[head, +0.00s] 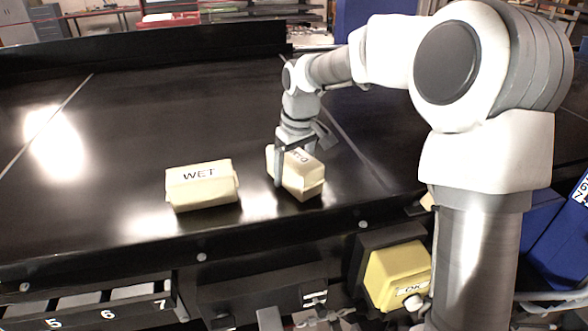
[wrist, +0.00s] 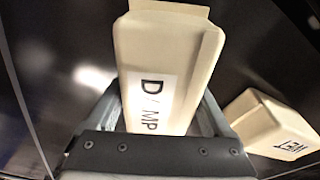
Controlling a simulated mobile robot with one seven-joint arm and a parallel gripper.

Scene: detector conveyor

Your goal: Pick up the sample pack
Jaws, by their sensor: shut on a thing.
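A cream sample pack (head: 304,180) with a white label is between the fingers of my gripper (head: 288,160) over the black conveyor belt. In the wrist view the same pack (wrist: 165,55) fills the space between the fingers, and its label appears to read "DAMP". My gripper is shut on it. I cannot tell whether its underside touches the belt. A second cream pack (head: 203,188), labelled "WET", rests on the belt to the left, apart from my gripper. It also shows at the right of the wrist view (wrist: 262,118).
The black conveyor belt (head: 120,150) is clear to the left and behind, with a raised back wall (head: 150,50). Numbered compartments (head: 110,300) lie below the front edge at left. A yellow box (head: 393,272) is in front, below the belt. Blue bins (head: 550,225) stand at right.

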